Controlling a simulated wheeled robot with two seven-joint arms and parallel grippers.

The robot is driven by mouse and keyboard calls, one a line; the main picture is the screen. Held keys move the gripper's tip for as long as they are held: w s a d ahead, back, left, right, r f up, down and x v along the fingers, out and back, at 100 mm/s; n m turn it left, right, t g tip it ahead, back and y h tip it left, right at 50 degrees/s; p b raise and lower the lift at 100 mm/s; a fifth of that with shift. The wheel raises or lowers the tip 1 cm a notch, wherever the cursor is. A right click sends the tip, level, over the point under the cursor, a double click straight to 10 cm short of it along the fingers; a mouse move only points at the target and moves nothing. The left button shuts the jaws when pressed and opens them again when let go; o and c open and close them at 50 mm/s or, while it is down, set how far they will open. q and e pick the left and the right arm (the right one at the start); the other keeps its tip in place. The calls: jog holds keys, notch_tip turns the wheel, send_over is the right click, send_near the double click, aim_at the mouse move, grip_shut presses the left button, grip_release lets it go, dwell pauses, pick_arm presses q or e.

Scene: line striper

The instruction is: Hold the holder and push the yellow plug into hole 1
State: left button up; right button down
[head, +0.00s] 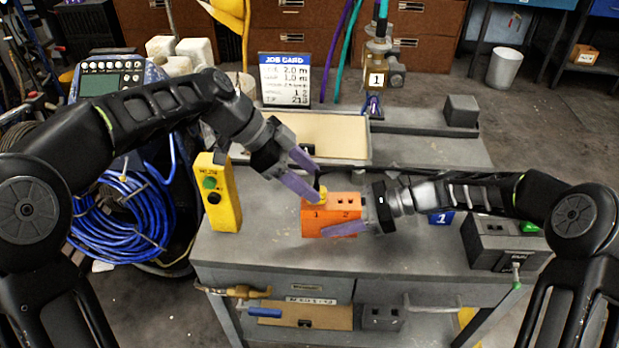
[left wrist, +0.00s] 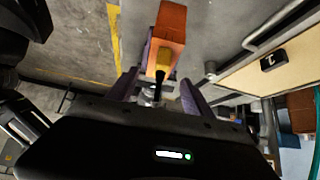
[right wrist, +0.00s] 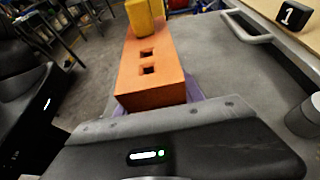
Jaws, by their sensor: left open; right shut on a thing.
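The orange holder (head: 331,229), marked 1 and 2, is held just above or on the grey bench top; I cannot tell which. My right gripper (head: 362,213) is shut on its right end; the holder also shows in the right wrist view (right wrist: 150,90). The yellow plug (head: 322,194) stands upright at hole 1, at the holder's left end; how deep it sits is unclear. It shows at the holder's far end in the right wrist view (right wrist: 145,18). My left gripper (head: 301,172) is open, its fingers around the plug's dark top, seen in the left wrist view (left wrist: 158,77).
A yellow control box (head: 225,192) stands left of the holder. A beige tray (head: 320,137) and a job card (head: 285,79) are behind. A grey box (head: 503,243) and a blue tag 1 (head: 440,218) are at the right.

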pick_arm(q)
jog(key=v, duration=0.6)
jog(key=shift+a+r, duration=0.15)
dwell(0.8)
pick_arm(e)
jog(key=c, duration=0.6)
grip_release()
jog(key=shift+c, duration=0.2)
jog(key=v, duration=1.2)
jog(key=shift+r, duration=0.1)
